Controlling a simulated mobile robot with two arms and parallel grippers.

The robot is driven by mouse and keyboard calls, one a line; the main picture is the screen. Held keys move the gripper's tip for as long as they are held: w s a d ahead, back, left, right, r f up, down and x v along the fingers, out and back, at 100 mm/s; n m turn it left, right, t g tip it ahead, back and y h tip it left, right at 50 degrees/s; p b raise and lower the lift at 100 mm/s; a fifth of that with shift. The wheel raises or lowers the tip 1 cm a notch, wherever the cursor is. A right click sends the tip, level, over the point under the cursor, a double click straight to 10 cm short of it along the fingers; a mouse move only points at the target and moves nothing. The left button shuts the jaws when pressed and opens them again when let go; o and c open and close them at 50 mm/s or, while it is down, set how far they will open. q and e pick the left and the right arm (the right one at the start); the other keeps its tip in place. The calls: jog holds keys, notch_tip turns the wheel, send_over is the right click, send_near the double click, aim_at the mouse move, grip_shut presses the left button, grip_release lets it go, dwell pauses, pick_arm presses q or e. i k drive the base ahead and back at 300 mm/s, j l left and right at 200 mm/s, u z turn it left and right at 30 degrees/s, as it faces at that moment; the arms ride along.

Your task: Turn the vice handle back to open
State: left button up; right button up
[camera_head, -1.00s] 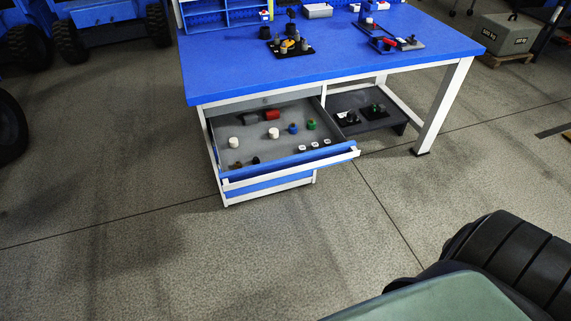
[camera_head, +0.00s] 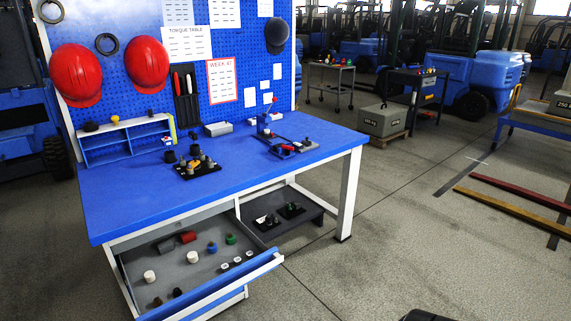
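On the right part of the blue workbench (camera_head: 130,200) is a small fixture with blue and red parts on a grey plate (camera_head: 285,148). It looks like the vice, but it is too small to make out its handle or how far it is turned. A blue upright fixture (camera_head: 264,123) stands just behind it.
A black plate with several small parts (camera_head: 195,165) sits mid-bench. The drawer (camera_head: 200,285) below is pulled out toward me, holding several small pieces. A lower shelf (camera_head: 265,212) holds dark fixtures. Open floor (camera_head: 400,230) lies right of the bench.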

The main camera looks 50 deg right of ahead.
aim_at(288, 148)
jog(key=z, duration=2)
jog(key=i+z, duration=0.1)
jog(key=z, duration=0.3)
jog(key=i+z, duration=0.1)
jog(key=z, duration=0.75)
jog(key=i+j+z, duration=0.1)
jog(key=z, duration=0.3)
jog(key=j+z, duration=0.15)
jog(key=z, duration=0.2)
jog(key=i+j+z, duration=0.1)
jog(key=z, duration=0.3)
jog(key=j+z, duration=0.2)
jog(key=z, duration=0.15)
jog(key=j+z, duration=0.1)
jog(key=j, duration=1.65)
jog(key=j+u, duration=0.2)
jog(key=j, duration=0.2)
jog(key=i+j+u, duration=0.2)
jog(key=j, duration=0.2)
jog(key=j+u, duration=0.25)
jog(key=j, duration=0.2)
